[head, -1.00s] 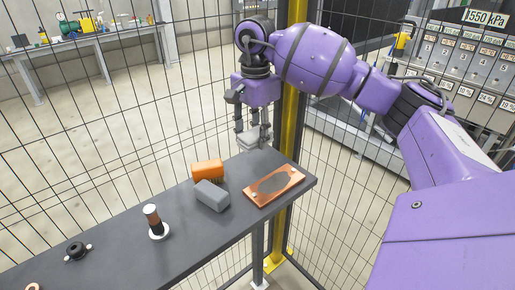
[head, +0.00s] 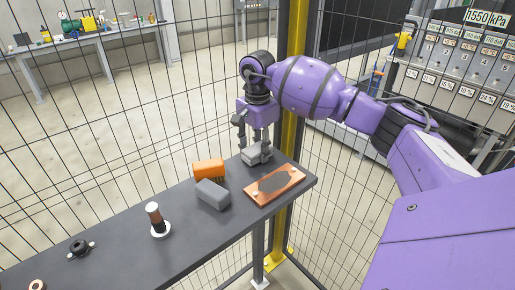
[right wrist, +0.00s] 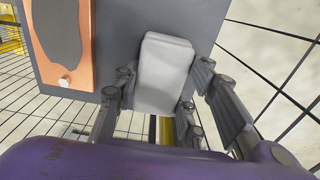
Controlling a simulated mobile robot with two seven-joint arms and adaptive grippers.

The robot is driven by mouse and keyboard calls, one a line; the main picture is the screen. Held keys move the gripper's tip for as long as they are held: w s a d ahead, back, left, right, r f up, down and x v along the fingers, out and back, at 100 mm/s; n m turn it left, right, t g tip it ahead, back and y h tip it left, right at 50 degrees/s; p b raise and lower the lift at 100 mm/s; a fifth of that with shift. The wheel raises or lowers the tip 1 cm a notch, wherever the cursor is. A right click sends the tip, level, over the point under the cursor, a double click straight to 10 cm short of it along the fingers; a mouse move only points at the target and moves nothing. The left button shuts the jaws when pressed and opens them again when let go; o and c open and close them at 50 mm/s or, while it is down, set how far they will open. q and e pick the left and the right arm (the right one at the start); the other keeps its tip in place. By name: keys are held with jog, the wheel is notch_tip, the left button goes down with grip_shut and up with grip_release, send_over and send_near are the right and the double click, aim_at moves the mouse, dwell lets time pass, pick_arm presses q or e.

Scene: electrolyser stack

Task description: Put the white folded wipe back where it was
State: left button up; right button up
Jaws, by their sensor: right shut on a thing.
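The white folded wipe (head: 257,153) is a pale block between the fingers of my right gripper (head: 255,146), at the back right end of the dark table. The right wrist view shows the wipe (right wrist: 163,70) over the table surface, with fingers of the right gripper (right wrist: 160,95) on both sides of it. The gripper is shut on it, pointing down. I cannot tell whether the wipe touches the table or hangs just above it. My left gripper is not in view.
On the dark table (head: 120,236), a copper-framed plate (head: 288,178) lies in front of the wipe. An orange brush (head: 208,169) and a grey block (head: 212,194) are to its left. A mesh fence (head: 150,120) and yellow post (head: 291,110) are behind.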

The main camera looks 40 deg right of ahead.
aim_at(258, 147)
jog(key=shift+f, duration=0.25)
jog(key=o, duration=1.1)
notch_tip(258, 147, up, 12)
jog(key=shift+r+b, duration=0.25)
jog(key=shift+b, duration=0.1)
